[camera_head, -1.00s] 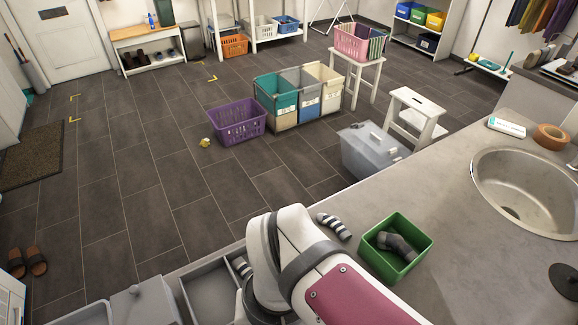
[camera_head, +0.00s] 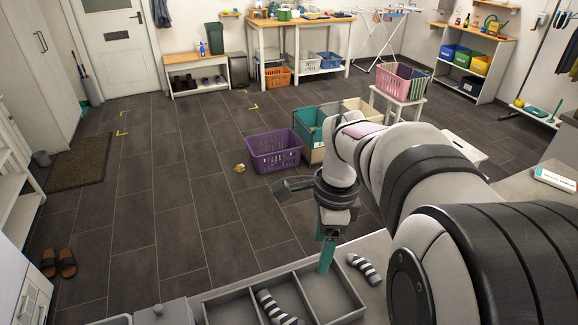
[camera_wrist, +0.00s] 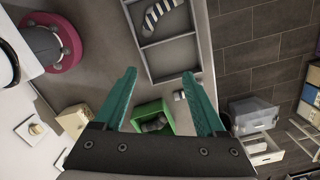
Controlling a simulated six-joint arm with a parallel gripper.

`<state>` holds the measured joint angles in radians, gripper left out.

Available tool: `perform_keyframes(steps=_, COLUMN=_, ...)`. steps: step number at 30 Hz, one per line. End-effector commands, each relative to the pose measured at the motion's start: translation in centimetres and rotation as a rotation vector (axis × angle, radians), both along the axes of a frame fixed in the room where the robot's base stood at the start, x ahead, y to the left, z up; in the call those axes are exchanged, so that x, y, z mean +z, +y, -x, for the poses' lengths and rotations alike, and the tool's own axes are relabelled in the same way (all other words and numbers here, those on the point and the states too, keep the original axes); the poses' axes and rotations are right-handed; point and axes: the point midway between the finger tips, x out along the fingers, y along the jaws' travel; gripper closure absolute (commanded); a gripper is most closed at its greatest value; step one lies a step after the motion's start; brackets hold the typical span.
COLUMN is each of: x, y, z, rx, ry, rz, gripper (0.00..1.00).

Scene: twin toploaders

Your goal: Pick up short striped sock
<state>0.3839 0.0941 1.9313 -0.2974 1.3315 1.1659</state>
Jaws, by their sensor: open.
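A striped sock (camera_head: 363,268), the shorter-looking one, lies on the counter just right of the divided grey tray (camera_head: 235,312). It shows small in the wrist view (camera_wrist: 180,95), close to the right finger. A longer-looking striped sock (camera_head: 272,305) lies in a tray compartment; it also shows at the top of the wrist view (camera_wrist: 163,12). My gripper (camera_head: 326,268) points down near the tray's right part, left of the counter sock. Its teal fingers are spread and empty in the wrist view (camera_wrist: 160,74).
A green bin (camera_wrist: 147,108) with a dark grey sock in it stands on the counter in the wrist view; my arm hides it in the head view. The tray's walls and dividers rise near my gripper. A purple basket (camera_head: 272,150) stands on the floor beyond.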

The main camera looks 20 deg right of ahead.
Motion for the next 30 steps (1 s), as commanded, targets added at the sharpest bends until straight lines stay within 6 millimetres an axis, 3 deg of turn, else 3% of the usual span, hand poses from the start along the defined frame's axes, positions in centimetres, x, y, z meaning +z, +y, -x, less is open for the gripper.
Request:
perform_keyframes(steps=1, x=-1.4, y=-4.3, z=-2.2, rx=-0.267, ry=0.024, rz=0.01, gripper=0.27)
perform_keyframes(steps=4, x=-4.4, y=-12.1, z=-4.8, rx=-0.771, ry=0.046, rz=0.033, gripper=0.27)
perform_keyframes(steps=6, x=-6.1, y=-15.8, z=-5.3, rx=-1.007, ry=0.053, rz=0.044, gripper=0.27)
perform_keyframes(steps=9, x=-7.6, y=-18.4, z=-5.4, rx=-1.174, ry=0.056, rz=0.05, gripper=0.27)
perform_keyframes(steps=11, x=-8.8, y=-18.7, z=-5.4, rx=-1.202, ry=0.059, rz=0.051, gripper=0.27)
perform_keyframes(steps=18, x=-15.5, y=-18.5, z=-5.4, rx=-1.199, ry=0.059, rz=0.051, gripper=0.27)
perform_keyframes(steps=30, x=-22.3, y=-17.9, z=-5.1, rx=-1.197, ry=0.058, rz=0.051, gripper=0.27)
